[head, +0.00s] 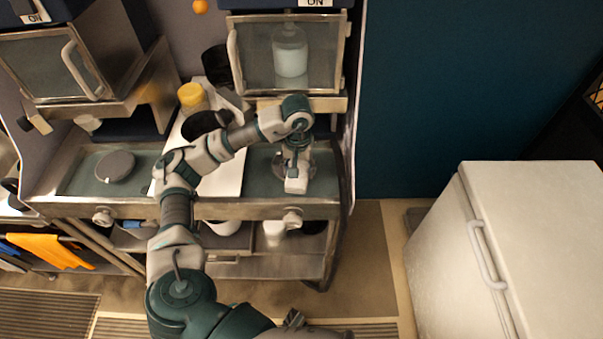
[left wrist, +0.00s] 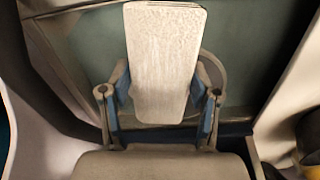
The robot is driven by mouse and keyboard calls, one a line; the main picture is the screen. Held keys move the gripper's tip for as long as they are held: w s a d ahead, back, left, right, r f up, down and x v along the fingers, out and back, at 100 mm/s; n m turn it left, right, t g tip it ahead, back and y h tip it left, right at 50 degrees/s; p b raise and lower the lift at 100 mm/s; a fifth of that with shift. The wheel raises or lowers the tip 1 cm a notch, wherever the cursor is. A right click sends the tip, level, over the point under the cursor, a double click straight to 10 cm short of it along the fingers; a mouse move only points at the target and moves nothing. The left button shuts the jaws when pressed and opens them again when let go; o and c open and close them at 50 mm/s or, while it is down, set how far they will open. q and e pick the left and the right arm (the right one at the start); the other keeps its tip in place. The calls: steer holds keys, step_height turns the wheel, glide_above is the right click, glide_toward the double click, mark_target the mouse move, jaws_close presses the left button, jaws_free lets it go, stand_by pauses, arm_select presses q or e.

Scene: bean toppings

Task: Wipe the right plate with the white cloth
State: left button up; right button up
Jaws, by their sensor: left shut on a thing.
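My left gripper (head: 297,168) reaches over the right-hand green surface (head: 262,180) of the counter and points down. In the left wrist view its blue-padded fingers (left wrist: 160,88) are shut on a pale, rectangular, flat piece, the white cloth (left wrist: 165,45). The cloth also shows in the head view (head: 296,186) below the fingers. A grey round rim, likely the right plate (head: 311,167), shows partly around the gripper; the gripper hides most of it. I cannot tell whether the cloth touches it. My right gripper is not in view.
A round grey disc (head: 115,166) lies on the left green surface. A white board (head: 225,180) lies between, with a yellow-capped bottle (head: 192,97) behind it. A glass-fronted machine (head: 260,60) stands behind the gripper. A white chest (head: 540,220) stands at right, with open floor before it.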

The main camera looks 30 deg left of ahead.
arm_select(q)
steer(key=shift+w+a+r, duration=0.15)
steer(key=shift+a+r, duration=0.1)
steer(key=shift+r, duration=0.05)
steer(key=shift+s+d+f, duration=0.3)
steer(key=shift+s+f, duration=0.05)
steer(key=shift+s, duration=0.2)
steer(key=shift+s+d+f, duration=0.3)
steer(key=shift+s+f, duration=0.05)
steer(key=shift+s, duration=0.2)
steer(key=shift+s+d, duration=0.1)
